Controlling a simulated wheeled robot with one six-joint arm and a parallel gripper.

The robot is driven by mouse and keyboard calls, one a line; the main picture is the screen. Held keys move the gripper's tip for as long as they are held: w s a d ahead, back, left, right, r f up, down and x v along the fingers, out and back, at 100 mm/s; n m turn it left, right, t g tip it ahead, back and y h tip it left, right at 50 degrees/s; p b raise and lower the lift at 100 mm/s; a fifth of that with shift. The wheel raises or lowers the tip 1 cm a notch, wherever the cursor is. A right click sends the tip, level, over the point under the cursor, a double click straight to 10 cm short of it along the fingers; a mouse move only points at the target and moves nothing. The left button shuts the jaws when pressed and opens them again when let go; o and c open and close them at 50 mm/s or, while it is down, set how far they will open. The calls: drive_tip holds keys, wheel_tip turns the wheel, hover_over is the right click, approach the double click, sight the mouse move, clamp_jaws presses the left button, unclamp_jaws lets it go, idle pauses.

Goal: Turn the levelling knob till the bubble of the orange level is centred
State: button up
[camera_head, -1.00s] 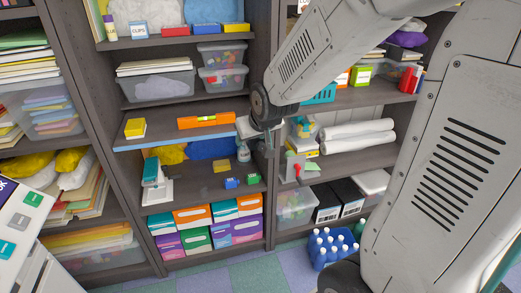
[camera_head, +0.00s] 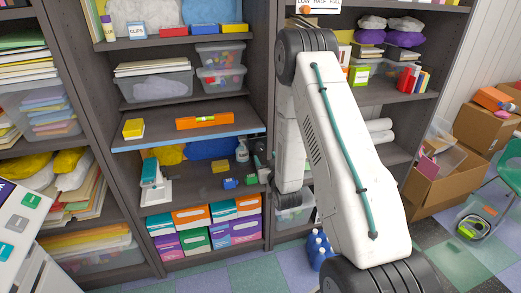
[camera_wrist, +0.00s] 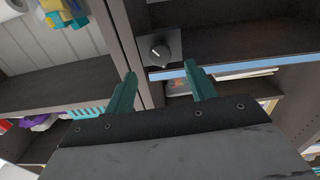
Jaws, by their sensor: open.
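The orange level (camera_head: 204,121) lies on the middle shelf, with a small yellow-green vial at its centre. The bubble is too small to make out. The levelling knob (camera_wrist: 160,50) shows in the wrist view as a dark round knob with a white pointer mark on a dark plate, beside a shelf upright. My gripper (camera_wrist: 160,73) is open and empty. Its two teal fingers point toward the knob, which appears beyond the fingertips and between them, apparently untouched. In the head view my arm hides much of the area around the gripper.
A yellow box (camera_head: 133,128) stands left of the level. A blue strip (camera_head: 190,140) runs along that shelf's front edge. Below are a white stapler-like device (camera_head: 153,180), a spray bottle (camera_head: 242,150) and small boxes. A shelf upright (camera_wrist: 128,45) stands close by the knob.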

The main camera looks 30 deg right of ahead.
sight(260, 148)
drive_tip(key=x, duration=0.7)
drive_tip(key=shift+w+d, duration=0.1)
drive_tip(key=shift+w, duration=0.15)
drive_tip(key=c, duration=1)
